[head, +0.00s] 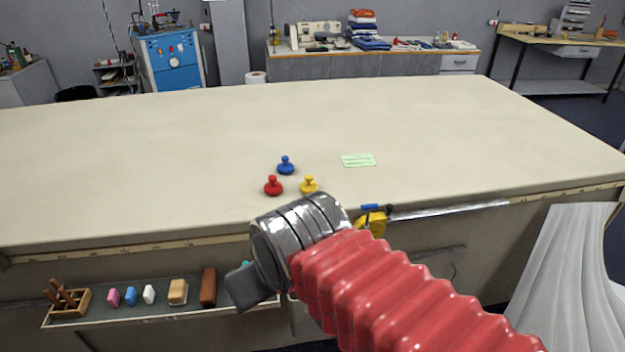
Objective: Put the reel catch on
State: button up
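A yellow tape reel (373,223) sits at the table's front edge, partly hidden behind my arm. A small blue piece (369,207) shows on top of it; it may be the catch, but it is too small to tell its position. A long pale metal strip (450,210) runs right from the reel along the table edge. My gripper (245,287) is left of and lower than the reel, in front of the table's side. Only a dark grey part of it shows, so its opening and any contact are hidden.
Blue (286,166), red (273,186) and yellow (309,185) knobbed weights and a green paper (358,160) lie on the cloth table (150,150). A front shelf (215,309) holds chalks, blocks and a wooden rack (67,298). White cloth (565,280) hangs at right.

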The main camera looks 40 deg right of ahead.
aim_at(369, 206)
jog(key=z, duration=1.15)
jog(key=k, duration=0.5)
jog(key=z, duration=0.25)
jog(key=i, duration=0.5)
jog(key=u, duration=0.05)
